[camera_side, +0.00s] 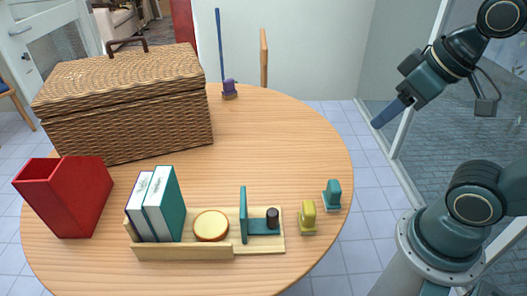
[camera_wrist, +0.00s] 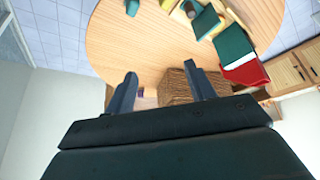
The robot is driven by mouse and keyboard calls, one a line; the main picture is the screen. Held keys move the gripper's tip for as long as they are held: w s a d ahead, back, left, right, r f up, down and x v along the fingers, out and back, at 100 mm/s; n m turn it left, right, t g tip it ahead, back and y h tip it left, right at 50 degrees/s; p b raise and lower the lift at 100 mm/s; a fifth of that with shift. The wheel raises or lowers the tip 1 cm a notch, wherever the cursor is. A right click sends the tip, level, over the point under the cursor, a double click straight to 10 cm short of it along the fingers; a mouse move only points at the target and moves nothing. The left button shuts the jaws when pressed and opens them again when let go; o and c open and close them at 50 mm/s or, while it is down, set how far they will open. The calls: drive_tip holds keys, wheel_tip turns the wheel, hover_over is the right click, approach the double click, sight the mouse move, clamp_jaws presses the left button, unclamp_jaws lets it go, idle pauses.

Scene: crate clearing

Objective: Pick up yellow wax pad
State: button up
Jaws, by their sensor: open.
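A small yellow block with an upright grip on a flat base (camera_side: 308,218), likely the yellow wax pad, stands on the round wooden table at the right end of the wooden tray. A round pale-yellow disc with a brown rim (camera_side: 211,225) lies in that tray. My gripper (camera_side: 378,122) is high in the air to the right of the table, well apart from both. In the wrist view my gripper (camera_wrist: 160,82) has its two fingers spread, with nothing between them. A sliver of yellow (camera_wrist: 166,4) shows at that view's top edge.
The wooden tray (camera_side: 185,253) also holds two books (camera_side: 165,205), a teal bookend (camera_side: 243,215) and a dark cylinder (camera_side: 272,218). A teal pad (camera_side: 333,194) stands right of the yellow one. The table's middle is clear.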

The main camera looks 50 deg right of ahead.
drive_tip(key=m+g+y, duration=0.1)
drive_tip(key=m+g, duration=0.4)
hover_over(310, 205)
drive_tip(key=d, duration=0.3)
wheel_tip(310, 205, down, 9)
drive_tip(key=w+f+m+g+y, duration=0.2)
drive_tip(key=w+f+m+g, duration=0.1)
drive_tip(key=f, duration=1)
drive_tip(key=shift+m+g, duration=0.4)
drive_tip(key=shift+m, duration=0.1)
drive_tip(key=shift+a, duration=0.1)
drive_tip(key=shift+x, duration=4.3)
